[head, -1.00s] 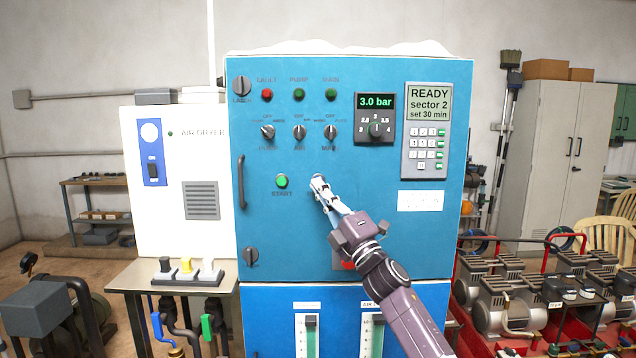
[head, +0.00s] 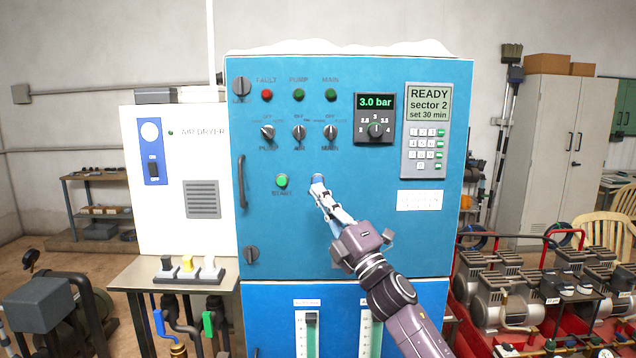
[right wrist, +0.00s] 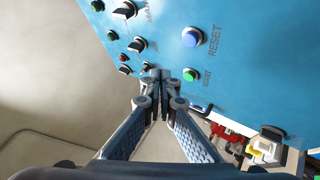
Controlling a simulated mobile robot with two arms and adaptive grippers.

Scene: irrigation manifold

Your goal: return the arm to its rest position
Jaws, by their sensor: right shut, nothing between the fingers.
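My right gripper (head: 322,188) is in front of the blue control cabinet (head: 260,225), its fingers shut and empty. In the head view its tips overlap a blue button (head: 318,178) to the right of the green START button (head: 281,181). The right wrist view shows the closed fingertips (right wrist: 160,78) apart from the panel, with the blue RESET button (right wrist: 192,37) and the green START button (right wrist: 190,75) beyond them. My right arm (head: 385,285) reaches in from the lower right. My left gripper is out of view.
The panel carries several selector switches, a pressure dial (head: 375,130) reading 3.0 bar and a keypad (head: 425,145) reading READY. A white air dryer (head: 205,150) and a side table (head: 135,275) stand at left. Compressors (head: 500,300) stand on a red frame at right.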

